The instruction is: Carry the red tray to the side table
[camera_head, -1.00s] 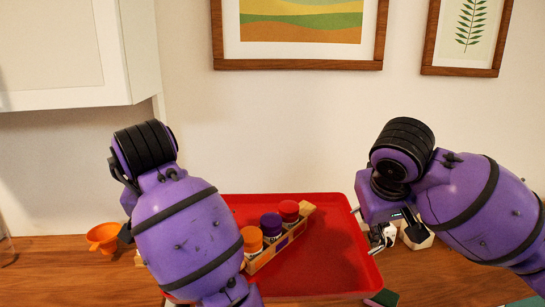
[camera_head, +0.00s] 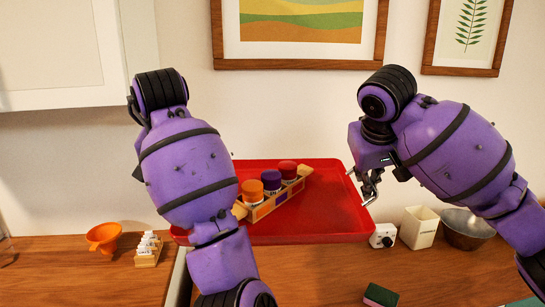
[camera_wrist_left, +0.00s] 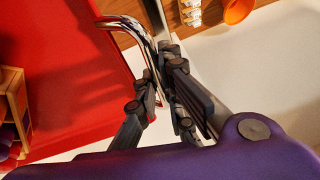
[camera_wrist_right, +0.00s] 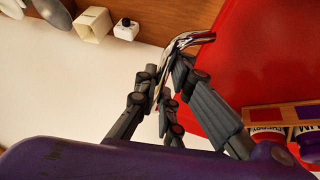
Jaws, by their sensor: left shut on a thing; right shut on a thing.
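The red tray (camera_head: 320,220) is held up above the wooden counter between my arms and looks about level. A wooden caddy (camera_head: 270,204) stands on it, with an orange-lidded jar (camera_head: 252,190), a purple-lidded jar (camera_head: 271,181) and a red-lidded jar (camera_head: 288,170). My left gripper (camera_wrist_left: 163,88) is shut on the tray's chrome left handle (camera_wrist_left: 128,24); my own arm hides it in the head view. My right gripper (camera_head: 369,186) is shut on the right chrome handle, clear in the right wrist view (camera_wrist_right: 190,40). No side table is recognisable.
An orange funnel (camera_head: 104,237) and a small rack of white packets (camera_head: 148,250) stand at left. A white dial device (camera_head: 383,236), a cream container (camera_head: 419,228) and a metal bowl (camera_head: 467,229) stand at right. A green sponge (camera_head: 380,295) lies in front. A cabinet (camera_head: 60,60) hangs upper left.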

